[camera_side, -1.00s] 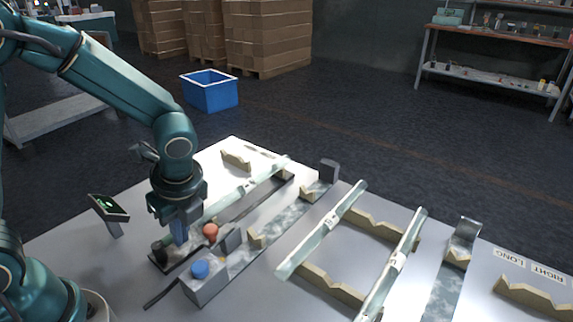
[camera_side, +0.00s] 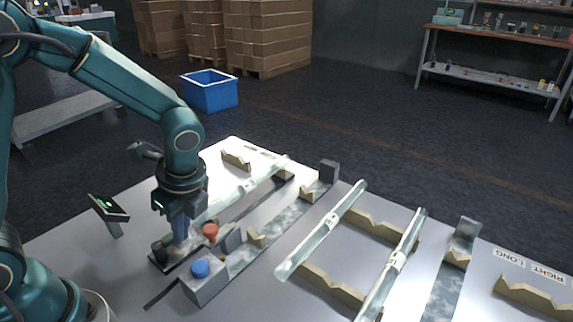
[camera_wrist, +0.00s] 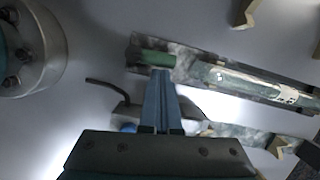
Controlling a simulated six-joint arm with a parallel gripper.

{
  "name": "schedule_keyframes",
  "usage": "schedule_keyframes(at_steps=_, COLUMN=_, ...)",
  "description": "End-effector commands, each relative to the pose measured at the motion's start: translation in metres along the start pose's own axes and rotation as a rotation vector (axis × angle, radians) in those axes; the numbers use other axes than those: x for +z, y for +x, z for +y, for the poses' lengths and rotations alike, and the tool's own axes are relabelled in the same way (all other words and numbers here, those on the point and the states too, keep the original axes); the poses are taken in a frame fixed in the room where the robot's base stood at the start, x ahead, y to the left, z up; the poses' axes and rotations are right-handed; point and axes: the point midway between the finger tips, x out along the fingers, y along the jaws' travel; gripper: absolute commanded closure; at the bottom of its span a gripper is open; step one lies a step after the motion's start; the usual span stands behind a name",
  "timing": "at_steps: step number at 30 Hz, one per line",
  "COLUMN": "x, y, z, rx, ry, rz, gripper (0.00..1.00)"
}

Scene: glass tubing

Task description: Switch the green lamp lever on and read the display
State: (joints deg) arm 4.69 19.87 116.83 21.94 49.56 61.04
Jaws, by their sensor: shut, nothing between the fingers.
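My gripper (camera_side: 180,238) is shut and empty, pointing down at the near end of a long tube fixture. In the wrist view its fingertips (camera_wrist: 161,74) are just beside a short green cylinder (camera_wrist: 157,58) at the fixture's end; whether they touch it I cannot tell. This may be the green lamp lever; no clear lever shape shows. In the side view a dark rounded part (camera_side: 159,250) is left of the fingers. The display (camera_side: 109,207) is a small tilted screen on a post at the left, with green marks too small to read.
A glass tube (camera_side: 240,188) lies along the fixture. A red knob (camera_side: 210,231) is close right of the fingers, and a blue knob (camera_side: 200,269) tops a grey block. Two more tubes (camera_side: 325,228) (camera_side: 393,262) rest on notched supports to the right.

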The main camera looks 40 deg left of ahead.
Motion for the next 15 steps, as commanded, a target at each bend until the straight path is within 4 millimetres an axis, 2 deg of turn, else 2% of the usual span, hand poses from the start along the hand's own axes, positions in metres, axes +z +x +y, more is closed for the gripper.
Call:
schedule_keyframes(at_steps=8, x=0.006, y=0.002, z=-0.004, rx=0.039, ry=-0.120, rz=-0.004, gripper=1.00)
schedule_keyframes(at_steps=15, x=0.014, y=0.005, z=-0.008, rx=0.100, ry=-0.320, rz=-0.004, gripper=1.00)
